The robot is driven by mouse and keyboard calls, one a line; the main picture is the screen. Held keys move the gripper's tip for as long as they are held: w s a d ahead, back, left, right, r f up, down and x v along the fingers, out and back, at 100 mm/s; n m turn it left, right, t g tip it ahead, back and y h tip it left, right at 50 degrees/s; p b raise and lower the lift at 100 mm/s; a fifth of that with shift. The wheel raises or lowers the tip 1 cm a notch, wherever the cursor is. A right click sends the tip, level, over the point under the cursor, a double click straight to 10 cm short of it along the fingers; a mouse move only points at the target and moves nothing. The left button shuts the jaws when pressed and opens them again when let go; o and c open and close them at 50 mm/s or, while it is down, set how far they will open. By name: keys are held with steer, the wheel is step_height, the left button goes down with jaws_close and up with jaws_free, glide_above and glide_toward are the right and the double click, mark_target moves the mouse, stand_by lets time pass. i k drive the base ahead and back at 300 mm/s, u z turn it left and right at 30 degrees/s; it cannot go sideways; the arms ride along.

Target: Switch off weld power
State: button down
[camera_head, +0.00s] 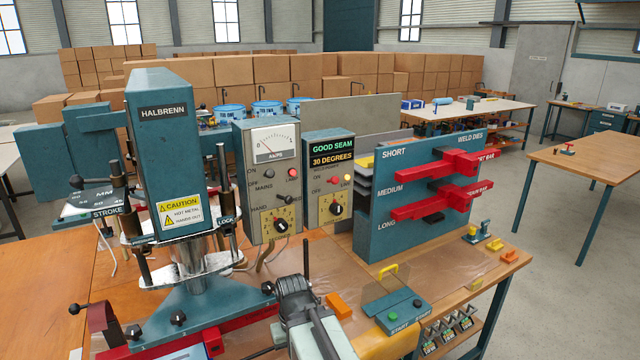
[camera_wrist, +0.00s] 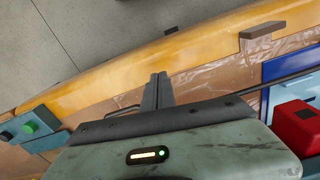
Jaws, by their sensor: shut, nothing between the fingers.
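A grey control box (camera_head: 268,175) with a needle gauge stands behind the machine. It carries ON, OFF and MAINS lettering, a dark switch (camera_head: 268,174), a red lamp (camera_head: 292,172), a lever (camera_head: 285,198) and a dial (camera_head: 282,225). Exact switch positions are too small to tell. To its right, a second box (camera_head: 328,185) displays "GOOD SEAM 30 DEGREES", with small lamps and a dial (camera_head: 337,209). My gripper (camera_wrist: 158,77) is shut and empty in the wrist view, with the orange-yellow bench edge (camera_wrist: 110,65) beyond its fingers.
The teal HALBRENN machine (camera_head: 165,150) rises at left. A weld-die rack (camera_head: 420,190) with red bars stands right of the boxes. A teal start-button box (camera_head: 405,318) and an orange block (camera_head: 338,305) sit at the front. Open floor lies to the right.

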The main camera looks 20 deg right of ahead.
mark_target(335, 179)
steer(key=u, duration=1.95)
steer(key=k, duration=0.4)
steer(key=u, duration=0.25)
